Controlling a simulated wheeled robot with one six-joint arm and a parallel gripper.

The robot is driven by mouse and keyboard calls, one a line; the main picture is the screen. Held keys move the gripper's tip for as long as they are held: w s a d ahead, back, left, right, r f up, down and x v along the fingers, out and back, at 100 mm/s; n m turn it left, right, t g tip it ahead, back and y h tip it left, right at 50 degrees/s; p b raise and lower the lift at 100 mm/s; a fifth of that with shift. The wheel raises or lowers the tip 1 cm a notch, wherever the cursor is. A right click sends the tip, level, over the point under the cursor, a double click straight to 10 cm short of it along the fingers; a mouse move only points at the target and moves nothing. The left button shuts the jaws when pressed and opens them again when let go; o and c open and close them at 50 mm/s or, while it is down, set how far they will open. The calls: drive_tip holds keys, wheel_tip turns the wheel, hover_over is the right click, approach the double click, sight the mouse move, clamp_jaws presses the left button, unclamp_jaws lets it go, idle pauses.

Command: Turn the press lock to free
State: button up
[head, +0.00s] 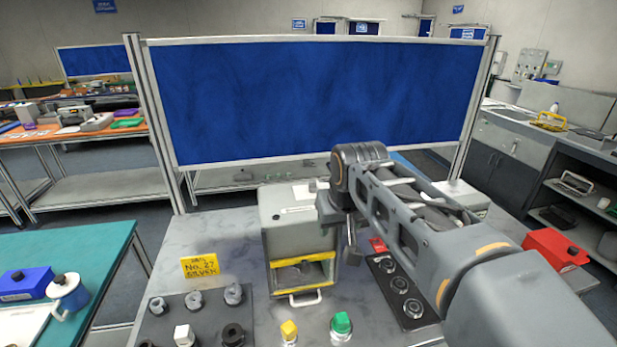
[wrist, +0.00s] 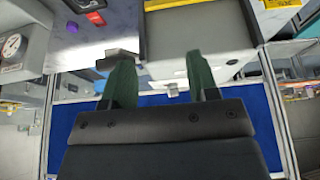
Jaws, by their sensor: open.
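The press (head: 290,222) is a grey box with yellow trim and a white front handle (head: 305,298), standing on the grey bench. My gripper (wrist: 160,75) is open and empty, with its two green fingers apart in front of the press body (wrist: 195,30) in the wrist view. A small pale fitting (wrist: 172,91) shows between the fingers. A dark block (wrist: 123,57) juts from the press edge beside the left finger; it also seems to show at the press's right side in the head view (head: 352,256). I cannot tell which part is the lock. My arm hides part of the press.
A yellow sign (head: 199,266) stands left of the press. A black panel with round dials (head: 403,292) lies to the right. Dark and pale fittings (head: 194,301), a yellow-topped piece (head: 289,331) and a green-topped one (head: 341,325) stand in front. A blue screen (head: 310,95) stands behind.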

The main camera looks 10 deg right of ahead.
approach(314, 182)
drive_tip(key=v, duration=0.4)
drive_tip(key=p+x, duration=0.1)
drive_tip(key=x, duration=1.2)
drive_tip(key=shift+w+f, duration=0.1)
drive_tip(key=shift+w, duration=0.1)
drive_tip(key=shift+c, duration=0.3)
drive_tip(key=c, duration=0.9)
drive_tip(key=shift+o, duration=0.2)
